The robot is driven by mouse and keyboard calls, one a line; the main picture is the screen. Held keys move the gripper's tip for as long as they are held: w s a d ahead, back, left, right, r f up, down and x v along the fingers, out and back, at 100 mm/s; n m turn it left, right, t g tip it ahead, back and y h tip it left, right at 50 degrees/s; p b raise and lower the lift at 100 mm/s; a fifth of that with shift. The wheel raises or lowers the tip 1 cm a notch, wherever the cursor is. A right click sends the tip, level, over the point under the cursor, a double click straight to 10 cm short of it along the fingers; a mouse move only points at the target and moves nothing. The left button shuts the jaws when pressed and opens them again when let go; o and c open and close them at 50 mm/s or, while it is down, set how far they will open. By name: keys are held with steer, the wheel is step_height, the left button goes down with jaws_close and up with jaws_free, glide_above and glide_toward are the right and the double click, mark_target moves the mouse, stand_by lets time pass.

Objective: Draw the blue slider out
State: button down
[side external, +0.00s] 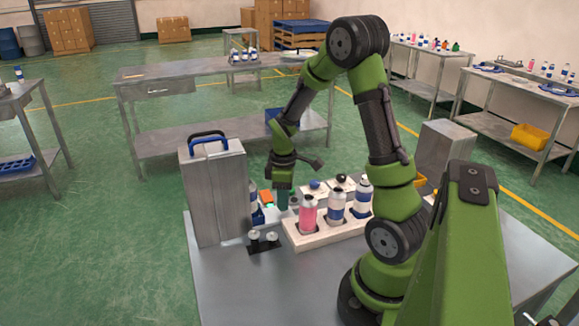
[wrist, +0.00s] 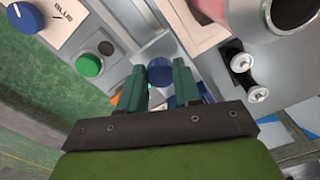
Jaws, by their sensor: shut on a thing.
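My gripper (wrist: 160,80) has two green fingers, shut on a round blue knob (wrist: 158,66) that shows between the fingertips in the wrist view. I take it for the blue slider's knob; more blue shows behind the right finger. In the side external view, my gripper (side external: 282,197) points down, just right of the tall grey machine (side external: 213,190) and behind the bottle rack. Blue parts (side external: 258,217) show low beside the machine. The grip and most of the slider are hidden or too small to tell there.
A white rack (side external: 322,237) with a pink bottle (side external: 308,214) and blue-white bottles stands close to the right. A small black holder (side external: 264,246) sits in front. The wrist view shows a dark-blue dial (wrist: 25,17) and a green button (wrist: 88,65). The table's front left is clear.

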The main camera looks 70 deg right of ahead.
steer(key=s+d, duration=0.6)
steer(key=shift+s+d, duration=0.25)
steer(key=shift+d, duration=0.05)
steer(key=c, duration=0.8)
jaws_free()
steer(key=shift+a+r, duration=0.1)
steer(key=shift+w+r, duration=0.1)
steer(key=shift+r, duration=0.3)
step_height(320, 180, up, 16)
steer(key=shift+f, duration=0.1)
